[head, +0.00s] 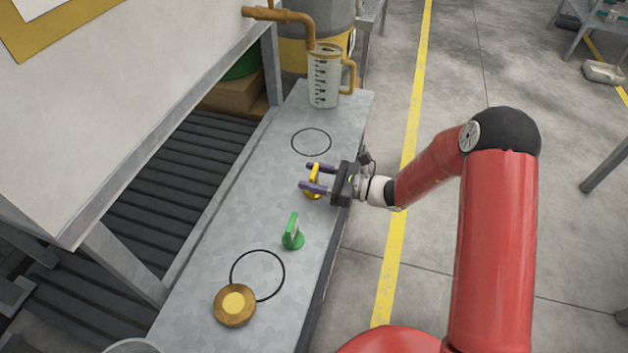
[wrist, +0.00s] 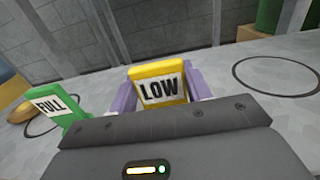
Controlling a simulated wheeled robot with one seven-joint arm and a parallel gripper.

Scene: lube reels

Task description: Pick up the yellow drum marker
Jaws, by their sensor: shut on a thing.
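The yellow drum marker (head: 315,183) is at the middle of the grey metal bench, between the purple fingers of my gripper (head: 309,176). In the wrist view the yellow marker (wrist: 159,84) shows a white label reading "LOW", with a purple finger at each side. My gripper (wrist: 160,92) is shut on it. The marker looks upright; its lower part is hidden behind the gripper body in the wrist view. I cannot tell whether its base touches the bench.
A green marker (head: 293,233) labelled "FULL" stands nearby on the bench (head: 240,208). A round brass-coloured piece (head: 235,305) overlaps a black ring (head: 257,275). Another ring (head: 311,142) is empty.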

